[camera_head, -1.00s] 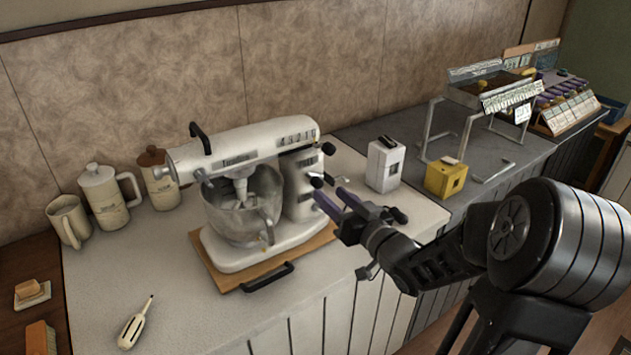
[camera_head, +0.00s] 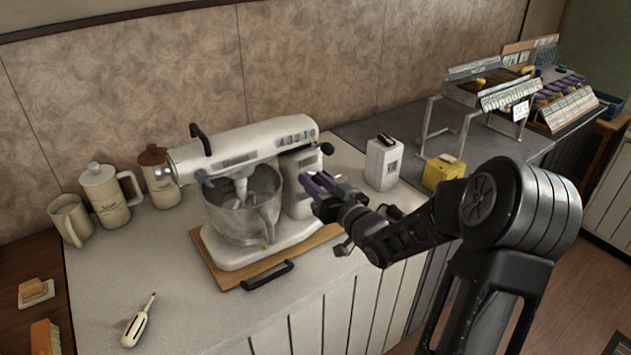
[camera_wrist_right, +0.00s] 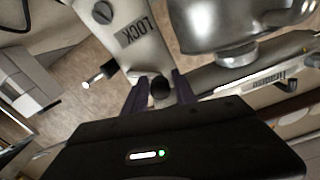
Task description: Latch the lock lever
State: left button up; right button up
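The white stand mixer (camera_head: 245,145) stands on a wooden board on the counter. In the right wrist view its column carries a LOCK label (camera_wrist_right: 135,32). A black round knob (camera_wrist_right: 160,88), which looks like the lock lever's end, sits below the label. My right gripper (camera_head: 312,182) is at the right side of the mixer column and hides the lever there. In the wrist view the purple fingers of my right gripper (camera_wrist_right: 159,92) stand on either side of the knob, open; whether they touch it is unclear. My left gripper is not in view.
A steel bowl (camera_head: 243,215) hangs under the mixer head. A white box (camera_head: 383,163) and a yellow box (camera_head: 442,172) stand right of the mixer, near a wire rack (camera_head: 465,130). Canisters (camera_head: 105,195) stand at the left. The counter front is mostly clear.

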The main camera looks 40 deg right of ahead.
grip_shut()
dwell(0.3)
jog(key=shift+f+b, duration=0.2)
jog(key=shift+b, duration=0.35)
jog(key=shift+f+n+b, duration=0.8)
jog(key=shift+n+b, duration=1.25)
jog(key=shift+b, duration=1.55)
jog(key=shift+f+n+b, duration=0.85)
jog(key=shift+n+b, duration=1.25)
jog(key=shift+b, duration=1.5)
jog(key=shift+f+n+b, duration=0.8)
jog(key=shift+n+b, duration=1.25)
jog(key=shift+b, duration=1.55)
jog(key=shift+d, duration=0.1)
jog(key=shift+o, duration=1.8)
grip_release()
jog(key=shift+s, duration=0.1)
